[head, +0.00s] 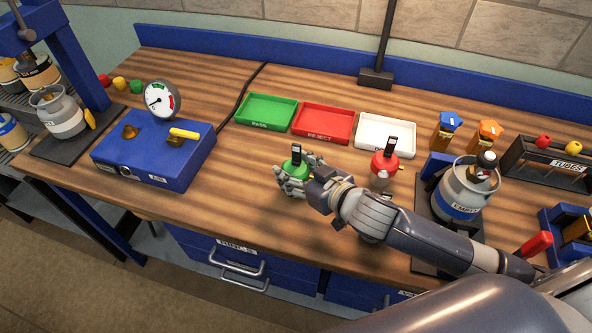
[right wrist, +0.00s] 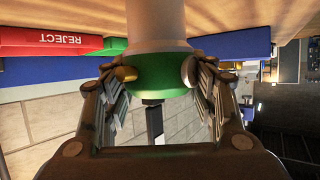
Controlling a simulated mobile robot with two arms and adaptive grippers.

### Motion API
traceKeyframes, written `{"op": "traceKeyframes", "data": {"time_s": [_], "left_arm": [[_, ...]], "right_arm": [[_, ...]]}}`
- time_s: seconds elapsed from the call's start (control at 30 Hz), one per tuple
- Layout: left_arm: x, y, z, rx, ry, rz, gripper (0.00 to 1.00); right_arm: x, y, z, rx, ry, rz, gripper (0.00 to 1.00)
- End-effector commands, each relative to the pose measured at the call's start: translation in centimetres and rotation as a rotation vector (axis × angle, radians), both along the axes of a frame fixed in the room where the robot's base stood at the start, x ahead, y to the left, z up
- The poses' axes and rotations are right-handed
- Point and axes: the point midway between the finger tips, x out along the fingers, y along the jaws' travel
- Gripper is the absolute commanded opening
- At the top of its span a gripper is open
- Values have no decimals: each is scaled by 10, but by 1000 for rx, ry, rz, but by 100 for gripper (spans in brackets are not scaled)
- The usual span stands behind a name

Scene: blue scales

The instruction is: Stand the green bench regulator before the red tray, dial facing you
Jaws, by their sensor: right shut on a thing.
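The green regulator (head: 293,165) has a black top piece and is in my right gripper (head: 291,184), in front of the red tray (head: 322,124) marked REJECT and a little to its left. In the right wrist view, which looks upside down, the fingers close on both sides of its green body (right wrist: 150,76), and a pale cylinder extends from it towards the table. It looks roughly upright. I cannot tell whether its foot touches the table. Its dial does not show clearly. The red tray's edge (right wrist: 30,42) also shows in the right wrist view. My left gripper is out of view.
A green tray (head: 266,112) and a white tray (head: 385,136) flank the red one. A red regulator (head: 384,163) stands right of my gripper, close to my forearm. A blue case (head: 150,150) with a gauge is at the left. A grey canister (head: 462,190) is at the right.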

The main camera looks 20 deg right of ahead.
Motion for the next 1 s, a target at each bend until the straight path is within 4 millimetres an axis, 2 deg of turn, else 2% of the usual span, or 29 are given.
{"op": "traceKeyframes", "data": {"time_s": [0.1,0.2,0.5,0.53,0.6,1.0], "left_arm": [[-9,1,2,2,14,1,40],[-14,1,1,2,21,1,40],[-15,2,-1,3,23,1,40],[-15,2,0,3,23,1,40],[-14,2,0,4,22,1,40],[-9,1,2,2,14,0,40]], "right_arm": [[1,0,-10,0,-5,-1,12],[1,0,-12,1,-8,0,12],[1,0,-16,1,-7,-1,12],[1,0,-16,-1,-6,-1,60],[1,0,-16,-1,-5,-1,73],[1,0,-12,-2,-6,-1,73]]}}
